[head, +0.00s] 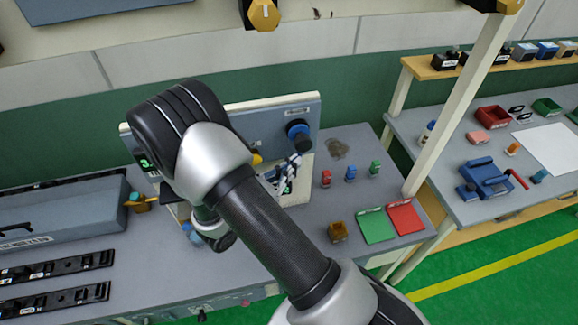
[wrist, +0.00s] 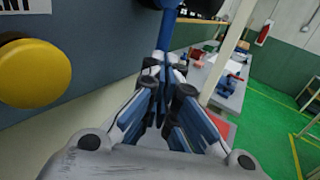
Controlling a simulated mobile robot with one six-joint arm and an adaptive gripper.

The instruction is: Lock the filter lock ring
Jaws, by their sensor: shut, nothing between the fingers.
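A round blue part with a dark face (head: 299,132), which looks like the filter lock ring, sits on the right half of the upright grey-blue panel (head: 262,128). In the wrist view a dark round part (wrist: 196,7) is cut off by the top edge, and a blue bar (wrist: 168,32) hangs down from it. My gripper (head: 293,162) is shut and empty, just below the blue part. In the wrist view its fingertips (wrist: 166,62) are close to the lower end of the bar; I cannot tell whether they touch. The ring's lock marks are not visible.
A yellow button (wrist: 34,73) is on the panel left of my gripper. Red (head: 326,178), blue (head: 351,173) and green (head: 375,168) small parts stand on the bench to the right. Green (head: 376,226) and red (head: 405,217) trays lie near the front edge, beside a post (head: 455,110).

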